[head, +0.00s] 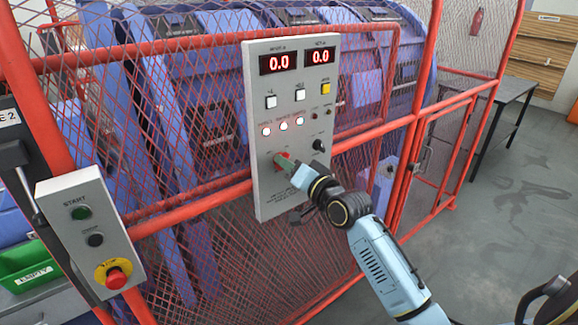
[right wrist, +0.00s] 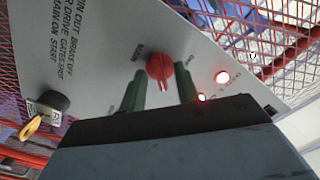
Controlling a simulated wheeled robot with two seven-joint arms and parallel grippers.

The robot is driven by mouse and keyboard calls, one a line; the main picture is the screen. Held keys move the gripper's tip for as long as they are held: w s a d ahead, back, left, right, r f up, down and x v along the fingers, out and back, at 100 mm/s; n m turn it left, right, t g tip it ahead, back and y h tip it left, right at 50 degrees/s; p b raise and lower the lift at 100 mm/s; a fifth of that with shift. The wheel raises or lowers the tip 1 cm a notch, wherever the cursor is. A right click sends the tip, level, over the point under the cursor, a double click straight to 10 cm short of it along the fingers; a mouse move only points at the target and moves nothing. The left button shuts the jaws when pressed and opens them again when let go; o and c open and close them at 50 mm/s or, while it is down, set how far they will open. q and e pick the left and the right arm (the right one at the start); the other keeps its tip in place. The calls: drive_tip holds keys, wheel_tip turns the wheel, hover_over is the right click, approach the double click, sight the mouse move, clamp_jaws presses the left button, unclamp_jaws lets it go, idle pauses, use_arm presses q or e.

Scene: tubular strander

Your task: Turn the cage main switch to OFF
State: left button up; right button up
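A grey control panel (head: 265,190) is fixed on the red mesh cage. A red rotary knob (head: 284,155) sits in its lower half, partly hidden by my fingers in the head view. My right gripper (right wrist: 161,92) is open, with one green finger on each side just below the knob, showing gaps on both sides. In the head view the right gripper (head: 287,165) is at the panel face. My left gripper is not in view.
The panel also has two 0.0 displays (head: 300,60), lit red lamps (head: 283,125) and a black knob (head: 317,144). A START/STOP box (head: 90,230) stands left. The floor (head: 480,240) is clear at right.

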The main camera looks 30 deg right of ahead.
clamp_jaws()
drive_tip(key=n+p, duration=0.7)
drive_tip(key=n, duration=1)
drive_tip(key=shift+n, duration=0.4)
idle(0.4)
